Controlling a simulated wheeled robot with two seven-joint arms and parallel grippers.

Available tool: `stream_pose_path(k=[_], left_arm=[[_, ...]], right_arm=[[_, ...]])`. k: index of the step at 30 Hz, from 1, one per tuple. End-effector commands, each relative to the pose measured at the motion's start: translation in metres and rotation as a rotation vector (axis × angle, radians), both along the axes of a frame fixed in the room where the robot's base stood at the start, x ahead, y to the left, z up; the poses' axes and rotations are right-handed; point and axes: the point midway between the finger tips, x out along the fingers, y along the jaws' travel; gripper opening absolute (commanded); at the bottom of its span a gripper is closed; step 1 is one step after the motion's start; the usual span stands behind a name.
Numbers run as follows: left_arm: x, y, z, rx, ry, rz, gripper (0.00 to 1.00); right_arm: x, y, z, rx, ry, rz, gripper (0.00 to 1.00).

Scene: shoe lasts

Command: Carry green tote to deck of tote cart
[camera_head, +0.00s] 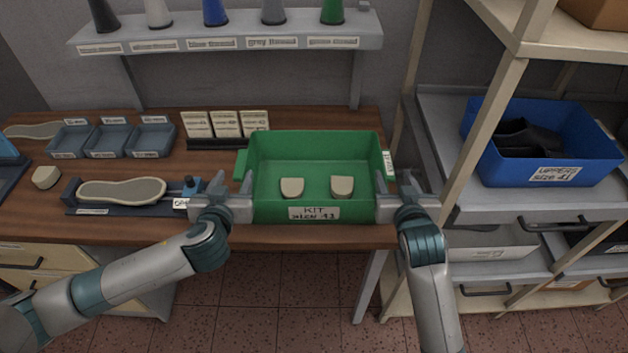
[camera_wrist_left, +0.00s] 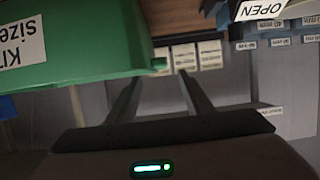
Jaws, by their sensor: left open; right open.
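The green tote (camera_head: 258,213) stands upright on the wooden workbench near its front edge, with a "KIT size 41" label on its front and two pale blocks inside. My left gripper (camera_head: 246,186) is at the tote's left end, with its fingers open beside the left handle. In the left wrist view the tote (camera_wrist_left: 90,55) fills the upper left, and the open fingers (camera_wrist_left: 158,85) have nothing visible between them but background. My right gripper (camera_head: 380,184) is at the tote's right end, open beside the right handle. Whether the fingers touch the handles is unclear. I cannot identify a tote cart.
The workbench (camera_head: 215,168) holds grey bins (camera_head: 108,139), label cards (camera_head: 226,124) and a shoe sole in a fixture (camera_head: 122,190) left of the tote. A shelf rack at the right holds a blue tote (camera_head: 490,168) with dark shoes. A wall shelf (camera_head: 225,40) hangs behind.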

Motion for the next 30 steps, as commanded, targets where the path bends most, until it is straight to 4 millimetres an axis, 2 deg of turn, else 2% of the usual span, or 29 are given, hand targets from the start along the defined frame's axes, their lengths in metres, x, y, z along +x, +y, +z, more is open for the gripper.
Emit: stream_pose_path(k=[9, 15, 21, 30], left_arm=[[0.05, 0.0, -0.018, 0.002, -0.001, 0.0, 0.47], [0.073, 0.0, -0.026, 0.0, -0.001, 0.0, 0.47], [0.083, -0.001, -0.03, 0.0, 0.0, -0.001, 0.47], [0.084, 0.0, -0.031, -0.001, 0.0, -0.001, 0.47]], right_arm=[[0.05, 0.0, -0.018, -0.001, 0.001, -0.001, 0.47], [0.073, 0.0, -0.027, 0.0, 0.001, 0.0, 0.47], [0.083, 0.0, -0.031, 0.0, 0.001, 0.0, 0.47], [0.084, 0.0, -0.031, 0.0, 0.001, 0.0, 0.47]])
